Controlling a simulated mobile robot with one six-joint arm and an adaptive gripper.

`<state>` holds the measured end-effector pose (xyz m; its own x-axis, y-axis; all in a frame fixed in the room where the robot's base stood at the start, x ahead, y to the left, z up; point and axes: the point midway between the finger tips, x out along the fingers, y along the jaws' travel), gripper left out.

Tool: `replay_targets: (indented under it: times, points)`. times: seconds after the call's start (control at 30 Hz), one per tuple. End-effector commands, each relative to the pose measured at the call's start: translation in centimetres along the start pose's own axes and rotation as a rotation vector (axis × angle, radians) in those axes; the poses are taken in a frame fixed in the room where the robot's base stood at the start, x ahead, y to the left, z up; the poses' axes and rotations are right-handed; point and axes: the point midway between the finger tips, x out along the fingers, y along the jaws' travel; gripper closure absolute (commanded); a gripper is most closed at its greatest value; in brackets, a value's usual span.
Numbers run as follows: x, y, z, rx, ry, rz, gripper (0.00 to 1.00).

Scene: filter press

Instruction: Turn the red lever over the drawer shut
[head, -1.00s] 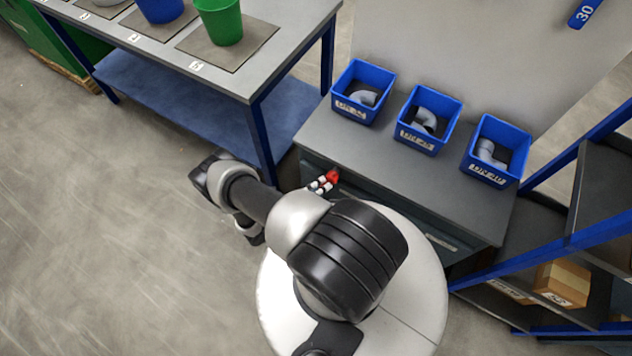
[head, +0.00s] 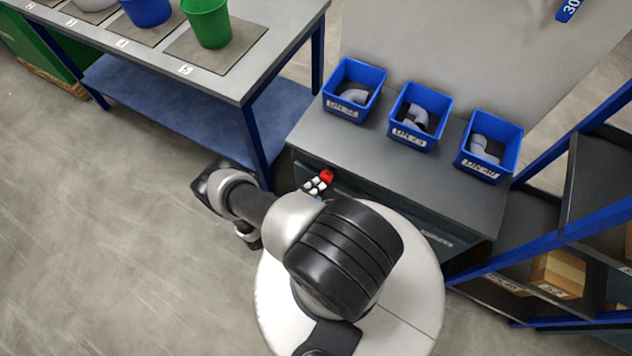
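The red lever (head: 327,175) shows as a small red piece at the front left of the grey cabinet, just below its top edge. Small white and black parts (head: 316,184) sit close against its lower left side. They may be the tip of my gripper, but I cannot tell, nor whether they touch the lever. My arm's elbow lies to the left, and my upper arm and shoulder hide the rest of the arm below. The drawer front (head: 436,237) is partly hidden behind my body. I cannot make out the lever's angle clearly.
Several blue bins, including the left one (head: 353,92), stand on the cabinet top (head: 400,165). A blue-legged table (head: 250,70) with a green bucket (head: 207,22) is at upper left. A shelf (head: 560,240) is at right. Floor at left is free.

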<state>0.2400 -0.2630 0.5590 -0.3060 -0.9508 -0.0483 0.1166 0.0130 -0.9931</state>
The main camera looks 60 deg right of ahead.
Motion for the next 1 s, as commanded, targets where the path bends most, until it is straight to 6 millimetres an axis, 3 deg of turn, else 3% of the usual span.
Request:
replay_targets:
  times: [0.13,0.57,0.67,1.0]
  points:
    - [0.0,0.0,-0.2,-0.001,0.003,-0.001,0.00]
    - [-0.5,-0.1,0.0,0.001,-0.002,-0.003,0.00]
    - [-1.7,-0.1,0.1,0.002,-0.005,-0.003,0.00]
    - [-8.8,0.0,0.1,0.001,-0.005,-0.002,0.00]
